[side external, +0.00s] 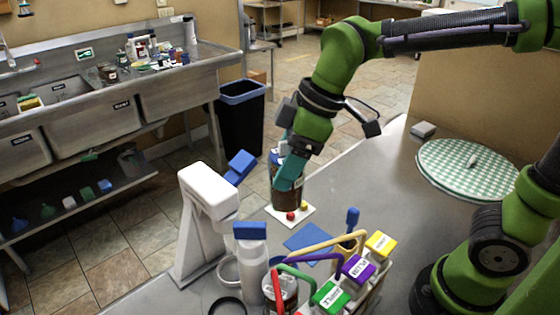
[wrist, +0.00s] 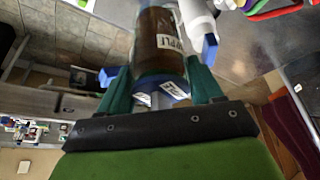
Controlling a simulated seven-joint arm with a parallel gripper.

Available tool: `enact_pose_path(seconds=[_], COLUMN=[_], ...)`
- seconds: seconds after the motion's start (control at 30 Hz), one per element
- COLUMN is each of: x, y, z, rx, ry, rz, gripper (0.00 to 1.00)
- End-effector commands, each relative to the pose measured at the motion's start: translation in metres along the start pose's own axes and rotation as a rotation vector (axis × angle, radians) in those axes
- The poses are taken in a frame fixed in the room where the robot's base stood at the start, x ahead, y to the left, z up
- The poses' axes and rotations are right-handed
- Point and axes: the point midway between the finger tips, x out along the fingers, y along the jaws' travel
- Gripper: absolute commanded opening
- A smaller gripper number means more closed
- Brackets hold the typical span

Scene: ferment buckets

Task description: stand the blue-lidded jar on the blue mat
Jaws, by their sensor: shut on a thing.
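The blue-lidded jar, with a brown body (side external: 286,199), is in my gripper (side external: 290,172) in the side view. It is upright, low over or on a small white card (side external: 306,214); I cannot tell whether it touches. In the wrist view the jar (wrist: 158,28) shows a white label, and its blue lid (wrist: 178,88) sits between the teal fingers of my gripper (wrist: 160,87), which are shut on it. The blue mat (side external: 304,239) lies flat on the counter just in front of the white card, and its visible part is bare.
Red and yellow balls (side external: 290,216) sit on the card. A white stand (side external: 205,205) with a blue end and a blue-capped bottle (side external: 251,262) are at left. A caddy with coloured lids (side external: 357,269) stands close in front of the mat. A checkered round cloth (side external: 450,175) lies right.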

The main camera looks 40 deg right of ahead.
Motion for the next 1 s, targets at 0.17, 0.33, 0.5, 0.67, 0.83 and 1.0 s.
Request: enact_pose_path(seconds=[0.17, 0.33, 0.5, 0.67, 0.83, 1.0], x=[0.026, 0.043, 0.052, 0.054, 0.072, 0.1], y=[0.05, 0.069, 0.07, 0.067, 0.066, 0.065], z=[0.047, 0.078, 0.09, 0.09, 0.098, 0.11], rx=[0.018, -0.114, -0.281, -0.402, -0.436, -0.435], ry=[-0.003, 0.003, 0.008, 0.01, 0.008, 0.008], rz=[-0.001, -0.059, -0.129, -0.178, -0.197, -0.196], gripper=[0.0, 0.0, 0.0, 0.0, 0.0, 0.0])
